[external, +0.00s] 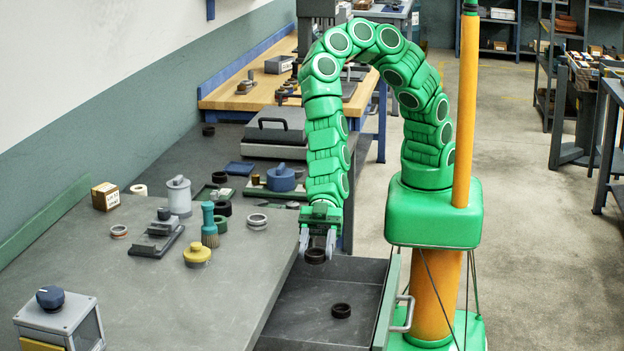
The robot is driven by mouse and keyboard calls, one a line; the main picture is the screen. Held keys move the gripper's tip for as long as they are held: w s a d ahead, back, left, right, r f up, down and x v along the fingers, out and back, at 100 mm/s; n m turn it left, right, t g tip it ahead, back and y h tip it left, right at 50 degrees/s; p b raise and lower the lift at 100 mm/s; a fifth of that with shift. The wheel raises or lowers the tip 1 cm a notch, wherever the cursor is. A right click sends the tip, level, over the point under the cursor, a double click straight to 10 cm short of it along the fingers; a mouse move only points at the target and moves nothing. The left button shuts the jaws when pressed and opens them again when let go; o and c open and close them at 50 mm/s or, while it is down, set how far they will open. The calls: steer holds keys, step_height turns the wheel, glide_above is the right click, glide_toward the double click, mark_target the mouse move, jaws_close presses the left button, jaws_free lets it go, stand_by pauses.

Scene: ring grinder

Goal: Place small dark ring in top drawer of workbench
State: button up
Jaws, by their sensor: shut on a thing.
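My gripper (317,251) points down, shut on a small dark ring (315,257). It holds the ring over the far end of the open top drawer (305,300), as seen in the external view. The drawer is pulled out from the right side of the grey workbench (190,290). Another dark ring (341,310) lies flat on the drawer floor. I cannot tell exactly how high the held ring is above the drawer floor.
On the bench stand a teal-handled tool (209,228), a yellow knob (197,254), a light metal ring (257,220), a grey canister (179,195) and a cardboard box (105,196). The drawer handle (405,314) juts out at right. The drawer floor is mostly clear.

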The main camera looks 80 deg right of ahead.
glide_above(315, 326)
steer(key=shift+f, duration=6.4)
steer(key=shift+f, duration=0.55)
steer(key=o, duration=1.1)
steer(key=shift+c, duration=0.2)
steer(key=shift+r, duration=0.1)
steer(key=shift+d+r, duration=0.15)
steer(key=shift+r, duration=0.35)
steer(key=d+r, duration=0.4)
steer(key=r, duration=0.4)
steer(key=shift+d+r, duration=0.2)
steer(key=shift+r, duration=0.15)
